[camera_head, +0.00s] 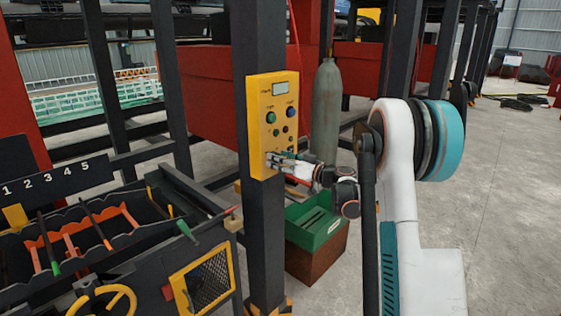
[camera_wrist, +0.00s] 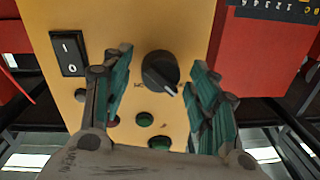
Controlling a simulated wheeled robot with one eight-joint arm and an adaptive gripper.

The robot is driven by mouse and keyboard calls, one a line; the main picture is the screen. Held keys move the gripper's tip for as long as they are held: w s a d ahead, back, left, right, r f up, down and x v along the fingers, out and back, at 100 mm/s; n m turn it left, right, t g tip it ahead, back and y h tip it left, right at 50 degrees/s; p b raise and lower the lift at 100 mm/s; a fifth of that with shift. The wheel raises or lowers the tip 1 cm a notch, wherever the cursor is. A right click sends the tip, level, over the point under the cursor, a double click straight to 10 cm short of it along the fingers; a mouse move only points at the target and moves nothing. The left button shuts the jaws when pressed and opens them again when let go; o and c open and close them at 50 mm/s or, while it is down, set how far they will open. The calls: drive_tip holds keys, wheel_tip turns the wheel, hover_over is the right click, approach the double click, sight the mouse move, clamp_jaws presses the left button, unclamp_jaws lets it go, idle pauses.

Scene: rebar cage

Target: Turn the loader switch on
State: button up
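The yellow control panel (camera_head: 264,100) is mounted on a dark post in the head view. In the wrist view, the panel face (camera_wrist: 120,25) carries a black rotary knob (camera_wrist: 158,70) with a pale pointer mark aimed down and right. A black rocker switch (camera_wrist: 68,53) marked I and O is to the left of the knob. No readable label shows which one is the loader switch. My gripper (camera_wrist: 163,62) is open, its fingers on either side of the knob with gaps. In the head view, my gripper (camera_head: 274,160) is at the panel's lower part and hides the knob there.
Green buttons (camera_wrist: 145,119) sit below the knob in the wrist view. A grey gas cylinder (camera_head: 326,110) and a green-topped box (camera_head: 316,228) stand right of the post. A black tool bin (camera_head: 110,262) is at lower left. Open floor (camera_head: 510,200) lies to the right.

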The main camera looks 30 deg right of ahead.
drive_tip(key=c, duration=0.8)
drive_tip(key=shift+c, duration=0.2)
drive_tip(key=shift+m, duration=0.3)
drive_tip(key=shift+s+f+m+t+h, duration=0.1)
drive_tip(key=shift+m+t+h, duration=0.2)
drive_tip(key=shift+m, duration=4.2)
drive_tip(key=shift+m+t+h, duration=0.2)
drive_tip(key=shift+m+t, duration=0.1)
drive_tip(key=shift+m, duration=4.2)
drive_tip(key=shift+b, duration=0.3)
